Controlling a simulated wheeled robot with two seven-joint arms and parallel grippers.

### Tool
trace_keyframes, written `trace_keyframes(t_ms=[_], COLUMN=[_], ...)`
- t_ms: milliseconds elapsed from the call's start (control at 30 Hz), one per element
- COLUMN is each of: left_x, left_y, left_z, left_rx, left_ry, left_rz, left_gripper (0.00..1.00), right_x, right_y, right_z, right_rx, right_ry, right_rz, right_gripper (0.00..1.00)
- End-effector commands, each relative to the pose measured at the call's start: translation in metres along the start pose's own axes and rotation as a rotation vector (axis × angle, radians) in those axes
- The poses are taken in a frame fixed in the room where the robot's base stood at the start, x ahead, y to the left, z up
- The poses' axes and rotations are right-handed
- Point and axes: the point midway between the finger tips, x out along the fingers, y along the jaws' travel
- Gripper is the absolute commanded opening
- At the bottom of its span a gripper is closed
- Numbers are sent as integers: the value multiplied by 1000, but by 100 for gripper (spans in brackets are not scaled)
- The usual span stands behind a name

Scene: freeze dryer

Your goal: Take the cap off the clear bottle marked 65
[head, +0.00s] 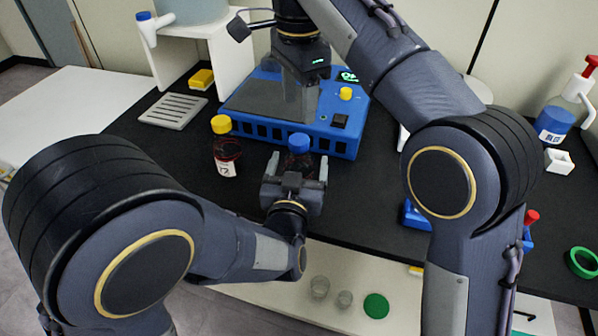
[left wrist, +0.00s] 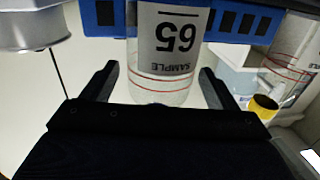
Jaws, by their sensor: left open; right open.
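The clear bottle marked 65 (left wrist: 165,65) stands on the black bench in front of the blue machine, and its label is upside down in the left wrist view. Its blue cap (head: 299,142) shows in the head view. My left gripper (head: 297,168) is open, with a finger on each side of the bottle. In the left wrist view the left gripper (left wrist: 158,75) shows gaps between its fingers and the glass, and the cap is hidden there. My right gripper (head: 294,98) points down over the blue machine, behind and above the bottle. It is open and appears empty.
A yellow-capped bottle (head: 226,158) stands just left of the bottle. The blue machine (head: 340,140) is close behind. A slotted grey tray (head: 173,110) and yellow block (head: 201,79) lie at the back left. A spray bottle (head: 562,115) stands at the right.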

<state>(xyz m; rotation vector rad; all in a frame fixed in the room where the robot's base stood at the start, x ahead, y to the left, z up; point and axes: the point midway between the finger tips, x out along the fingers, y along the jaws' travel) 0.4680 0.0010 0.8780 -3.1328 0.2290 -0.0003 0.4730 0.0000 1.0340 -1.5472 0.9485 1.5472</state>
Motion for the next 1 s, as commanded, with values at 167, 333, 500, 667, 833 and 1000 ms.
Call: trace_keyframes(t_ms=[167,333,500,667,833,1000], left_x=[0,0,0,0,0,0], left_y=[0,0,0,0,0,0], left_z=[0,0,0,0,0,0], left_rx=[0,-1,-1,-1,-1,-1], left_ry=[0,0,0,0,0,0], left_rz=[0,0,0,0,0,0], left_gripper=[70,48,26,5,0,0], right_x=[0,0,0,0,2,3], right_y=[0,0,0,0,0,0], right_z=[0,0,0,0,0,0], right_rx=[0,0,0,3,145,509], right_ry=[0,0,0,0,2,5], right_rz=[0,0,0,0,5,9], right_gripper=[53,53,53,53,53,53])
